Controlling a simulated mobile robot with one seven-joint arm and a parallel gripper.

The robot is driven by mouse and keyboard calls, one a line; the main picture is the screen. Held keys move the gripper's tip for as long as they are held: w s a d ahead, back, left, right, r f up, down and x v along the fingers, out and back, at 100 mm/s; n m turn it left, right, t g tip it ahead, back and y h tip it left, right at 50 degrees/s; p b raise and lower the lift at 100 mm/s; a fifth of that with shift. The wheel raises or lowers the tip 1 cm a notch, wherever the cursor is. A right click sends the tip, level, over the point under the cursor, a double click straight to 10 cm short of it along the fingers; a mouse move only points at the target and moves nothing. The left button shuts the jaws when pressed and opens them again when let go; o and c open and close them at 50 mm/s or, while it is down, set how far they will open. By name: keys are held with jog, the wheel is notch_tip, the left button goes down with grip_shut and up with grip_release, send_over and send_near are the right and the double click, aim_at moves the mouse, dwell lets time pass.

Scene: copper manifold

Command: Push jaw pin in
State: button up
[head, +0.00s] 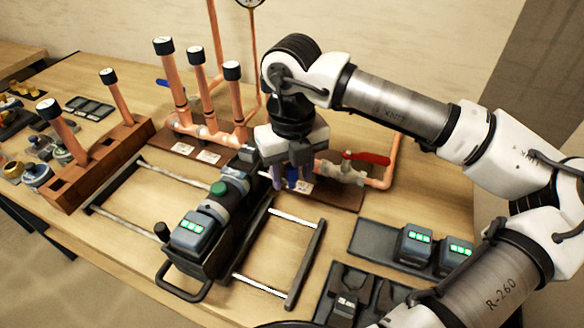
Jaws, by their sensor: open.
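A dark press tool (222,205) with a green button and a battery lies on a rail frame (285,215) in the middle of the bench. Its front end points away, toward the copper manifold. My gripper (291,184) points down just right of the tool's front end, its fingers apart. A small blue part (292,172) shows between or behind the fingers; I cannot tell whether it touches them. The jaw pin cannot be made out clearly; my gripper and wrist cover much of that area.
Copper pipes with black caps (170,75) stand behind the tool. A valve with a red lever (365,158) is close right of my gripper. A wooden block (95,165) holds pipes at left. Battery chargers (400,245) lie at front right.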

jog(key=shift+f, duration=0.2)
grip_shut()
jog(key=shift+a, duration=0.1)
jog(key=shift+w+a+f+b, duration=0.2)
jog(key=shift+w+a+b, duration=0.2)
jog(key=shift+a+b, duration=0.4)
jog(key=shift+w+a+r+b, duration=0.2)
jog(key=shift+a+b, duration=0.1)
jog(key=shift+a, duration=0.1)
grip_release()
